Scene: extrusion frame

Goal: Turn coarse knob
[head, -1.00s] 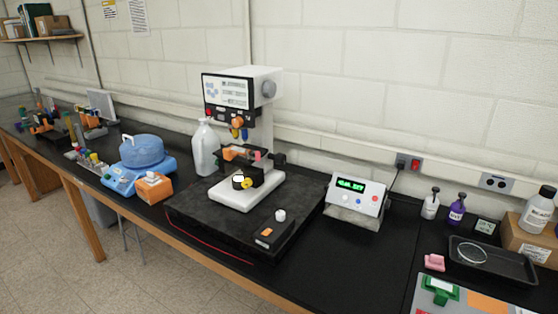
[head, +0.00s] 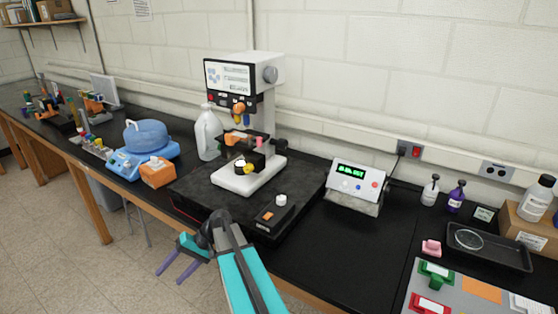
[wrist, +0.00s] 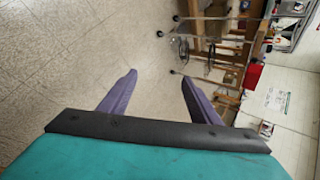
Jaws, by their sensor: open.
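A microscope (head: 243,82) with a white head and a screen stands on a dark slab on the bench in the head view. It has a grey round knob (head: 270,75) on the side of its head, a black knob (head: 280,146) right of the stage and a yellow knob (head: 250,169) low at the front. I cannot tell which is the coarse knob. My gripper (head: 169,276) is open and empty in front of the bench, over the floor, well apart from the microscope. The wrist view shows its two purple fingers spread (wrist: 160,77), with only floor and furniture beyond.
A black box with a white knob (head: 272,212) sits at the slab's front. A display box (head: 356,185) stands right. A blue-lidded device (head: 146,140), an orange box (head: 157,173) and a white jug (head: 208,134) stand left. The bench right of the slab has bare room.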

